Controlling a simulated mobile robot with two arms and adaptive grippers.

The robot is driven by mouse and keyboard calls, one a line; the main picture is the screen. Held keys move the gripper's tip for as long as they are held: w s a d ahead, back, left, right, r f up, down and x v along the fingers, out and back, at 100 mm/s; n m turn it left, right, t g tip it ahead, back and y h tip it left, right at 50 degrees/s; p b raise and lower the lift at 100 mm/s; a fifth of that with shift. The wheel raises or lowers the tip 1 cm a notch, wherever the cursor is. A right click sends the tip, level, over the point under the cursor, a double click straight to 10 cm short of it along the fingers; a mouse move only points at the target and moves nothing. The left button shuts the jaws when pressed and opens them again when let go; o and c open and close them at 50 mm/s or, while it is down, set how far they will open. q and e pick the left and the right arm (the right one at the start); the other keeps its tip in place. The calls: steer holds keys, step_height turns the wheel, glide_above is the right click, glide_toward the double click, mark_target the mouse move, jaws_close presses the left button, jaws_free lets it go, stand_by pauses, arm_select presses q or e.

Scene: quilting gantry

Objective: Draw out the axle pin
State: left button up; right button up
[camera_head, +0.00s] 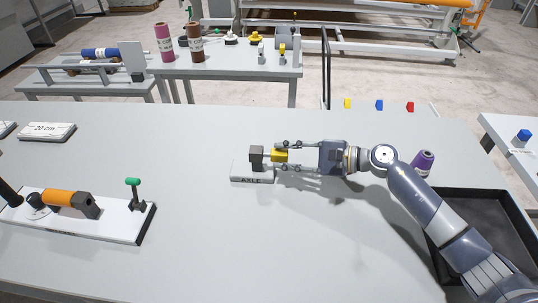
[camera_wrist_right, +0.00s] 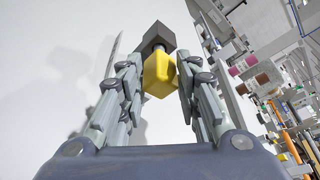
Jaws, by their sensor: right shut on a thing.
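The axle pin shows its yellow head (camera_head: 280,156) at the right side of a dark grey block (camera_head: 257,158). The block stands on a white base labelled AXLE (camera_head: 250,178). My right gripper (camera_head: 284,156) comes in from the right, with its fingers on either side of the yellow head. In the right wrist view the yellow head (camera_wrist_right: 159,74) sits between the fingertips. A short piece of grey shaft (camera_wrist_right: 159,47) shows between it and the dark block (camera_wrist_right: 157,36). The rest of the shaft is hidden. My left gripper is out of view.

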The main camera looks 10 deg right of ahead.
steer(key=shift+s+d+b, duration=0.2)
steer(key=shift+d+b, duration=0.35)
steer(key=shift+d, duration=0.1)
steer(key=shift+s+d+b, duration=0.15)
steer(key=shift+d+b, duration=0.35)
steer(key=shift+d, duration=0.25)
